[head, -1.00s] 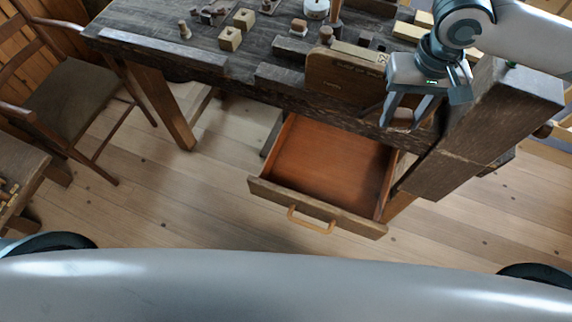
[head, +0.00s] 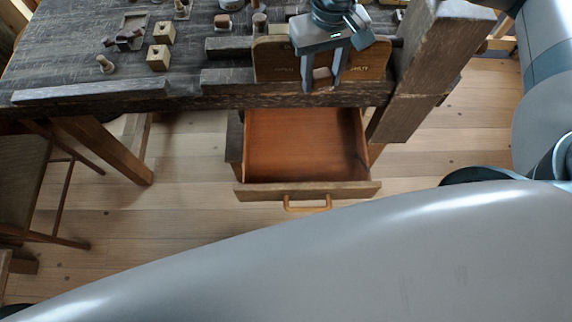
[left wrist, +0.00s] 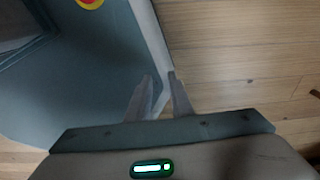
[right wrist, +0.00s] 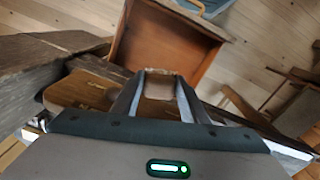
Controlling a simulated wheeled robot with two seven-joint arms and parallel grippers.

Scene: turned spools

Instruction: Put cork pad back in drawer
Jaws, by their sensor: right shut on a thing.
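The cork pad (right wrist: 160,86) is a small brown block between the fingers of my right gripper (right wrist: 161,76) in the right wrist view. In the head view the pad (head: 322,75) shows partly between the same fingers (head: 321,87), above the bench's front edge. The drawer (head: 306,191) is pulled out under the bench, with a reddish-brown inside that looks empty and a light wooden handle. The drawer also shows in the right wrist view (right wrist: 165,45), beyond the fingertips. My left gripper (left wrist: 160,77) is empty, its fingers apart, beside my base over the floor.
A brown wooden board (head: 270,62) stands upright behind my right gripper. A thick dark post (head: 420,75) rises right of the drawer. Several blocks and turned pieces lie on the bench top (head: 60,60). A chair (head: 20,180) stands at the left.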

